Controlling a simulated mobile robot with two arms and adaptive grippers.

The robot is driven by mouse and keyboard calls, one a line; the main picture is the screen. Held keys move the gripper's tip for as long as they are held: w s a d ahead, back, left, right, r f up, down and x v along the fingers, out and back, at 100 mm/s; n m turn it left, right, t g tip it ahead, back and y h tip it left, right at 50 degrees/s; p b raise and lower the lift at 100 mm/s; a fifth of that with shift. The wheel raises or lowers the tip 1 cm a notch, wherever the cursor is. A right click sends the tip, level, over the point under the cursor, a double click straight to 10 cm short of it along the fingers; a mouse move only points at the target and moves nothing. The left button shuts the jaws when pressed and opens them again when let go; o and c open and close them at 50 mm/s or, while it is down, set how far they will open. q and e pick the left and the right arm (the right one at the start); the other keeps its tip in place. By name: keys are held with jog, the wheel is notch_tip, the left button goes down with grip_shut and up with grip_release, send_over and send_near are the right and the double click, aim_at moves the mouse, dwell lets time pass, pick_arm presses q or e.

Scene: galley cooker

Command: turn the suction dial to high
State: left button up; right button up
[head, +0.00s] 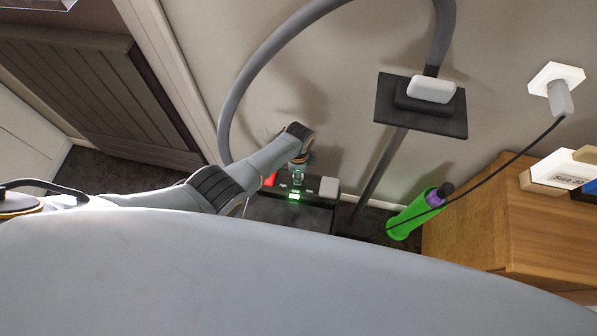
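A dark box-shaped unit (290,213) stands low by the wall, with small white labels and a green lit indicator (294,196) on its top panel. A red part (270,179) is at the panel's left and a pale grey block (329,187) at its right. My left gripper (298,177) points down over the middle of this panel. Its fingers are small and partly merge with the panel, so I cannot tell whether they are open or touch anything. The suction dial cannot be made out; it may be under the gripper. My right gripper is out of view.
A grey hose (238,95) arches from behind the unit to a dark stand plate (421,105) on a post (378,180). A green cylinder (410,214) leans near a wooden cabinet (490,230). A black cable (500,170) runs from a wall plug (560,98).

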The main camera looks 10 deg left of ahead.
pick_arm(q)
jog(key=shift+w, duration=0.15)
jog(key=o, duration=1.2)
jog(key=shift+c, duration=0.2)
jog(key=shift+r, duration=0.15)
notch_tip(320, 180, up, 12)
